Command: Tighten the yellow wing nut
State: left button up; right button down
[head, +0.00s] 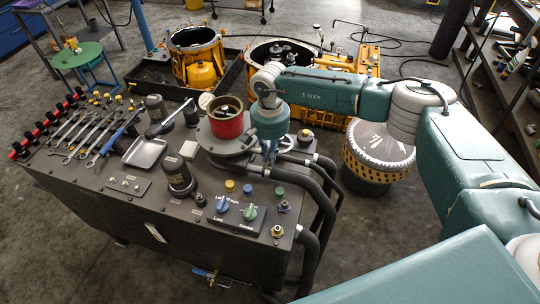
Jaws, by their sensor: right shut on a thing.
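My right gripper (269,159) points down over the back right part of the dark bench (130,205), behind the round knobs and close to the black hoses. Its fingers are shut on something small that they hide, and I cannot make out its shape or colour. No yellow wing nut shows clearly. A small round yellow cap (230,185) sits on the bench left of and nearer than the gripper, apart from it. My left gripper is not in view.
Thick black hoses (312,185) curve off the bench's right side. Blue (222,206) and green (250,212) knobs sit in front. Wrenches (85,135) and a metal tray (145,152) lie left.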

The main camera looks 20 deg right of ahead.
jog(key=shift+f+m+b, duration=0.2)
jog(key=shift+m+b, duration=0.8)
jog(key=shift+b, duration=0.2)
jog(key=m+b, duration=0.3)
jog(key=shift+s+b, duration=0.1)
jog(key=shift+b, duration=0.2)
jog(key=m+b, duration=0.3)
jog(key=m, duration=0.2)
jog(key=shift+s+b, duration=0.1)
jog(key=shift+b, duration=0.25)
jog(key=m+b, duration=0.3)
jog(key=m, duration=0.1)
jog(key=shift+a+r, duration=0.15)
jog(key=shift+s+a+r+m+b, duration=0.1)
jog(key=shift+m+b, duration=0.35)
jog(key=shift+m, duration=0.55)
jog(key=shift+r+m+b, duration=0.1)
jog(key=shift+m+b, duration=0.35)
jog(key=shift+m, duration=0.55)
jog(key=c, duration=1.8)
grip_release()
